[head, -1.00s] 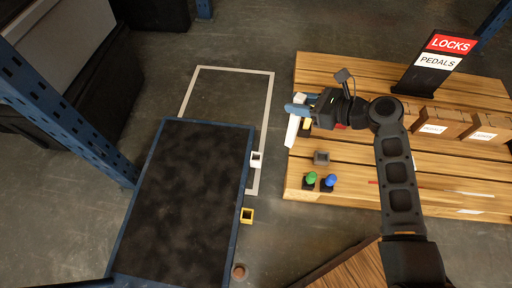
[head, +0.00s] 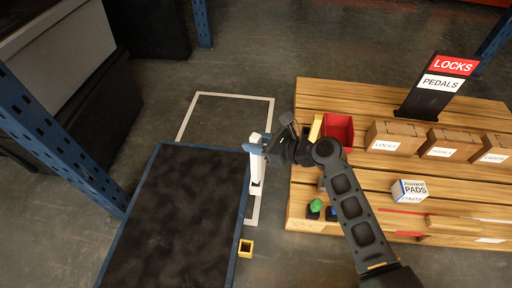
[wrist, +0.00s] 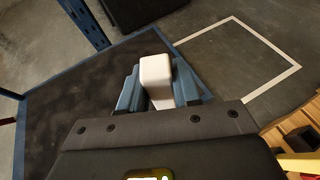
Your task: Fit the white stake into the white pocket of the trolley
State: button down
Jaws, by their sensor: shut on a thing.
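My gripper (head: 257,146) is shut on the white stake (head: 256,170) and holds it roughly upright at the trolley's right edge. In the wrist view the stake (wrist: 156,72) sits between the two blue fingers, its top end towards the camera. The trolley (head: 172,225) has a dark deck and a blue rim. Its white pocket (head: 256,189) is on the right edge, just below the stake's lower end. The stake appears in line with the pocket in the head view; I cannot tell whether its tip is inside. The wrist view hides the pocket.
A yellow pocket (head: 246,248) is on the same trolley edge, nearer me. A wooden pallet (head: 380,175) at right carries a red bin (head: 339,129), cardboard boxes (head: 394,137), a green knob (head: 316,205) and a sign (head: 440,85). A blue rack post (head: 60,150) stands left.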

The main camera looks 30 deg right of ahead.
jog(key=shift+f, duration=0.5)
jog(key=shift+f, duration=0.5)
jog(key=c, duration=0.8)
grip_release()
